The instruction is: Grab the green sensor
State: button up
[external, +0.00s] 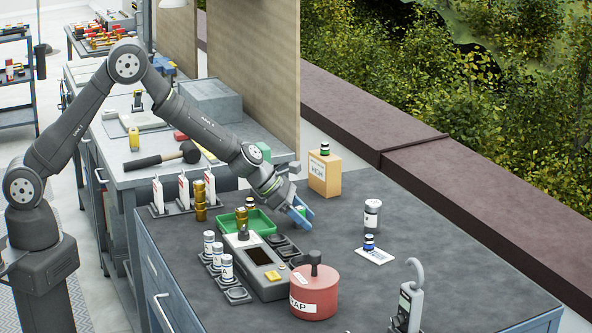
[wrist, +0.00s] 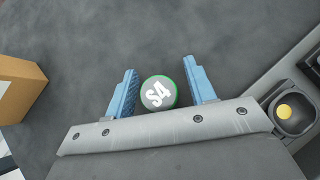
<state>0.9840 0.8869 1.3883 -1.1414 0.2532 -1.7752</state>
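In the external view my gripper (external: 301,214) is low over the dark worktop, right of the green tray. Only a sliver of green shows between the fingers there; the rest of the sensor is hidden.
A tan box (external: 325,173) with a green-capped bottle on top stands behind my gripper. The green tray (external: 262,221), a grey device (external: 262,262) and a red pot (external: 314,291) stand in front and left. Worktop between is clear.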

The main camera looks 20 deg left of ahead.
jog(key=c, duration=0.9)
jog(key=shift+r, duration=0.15)
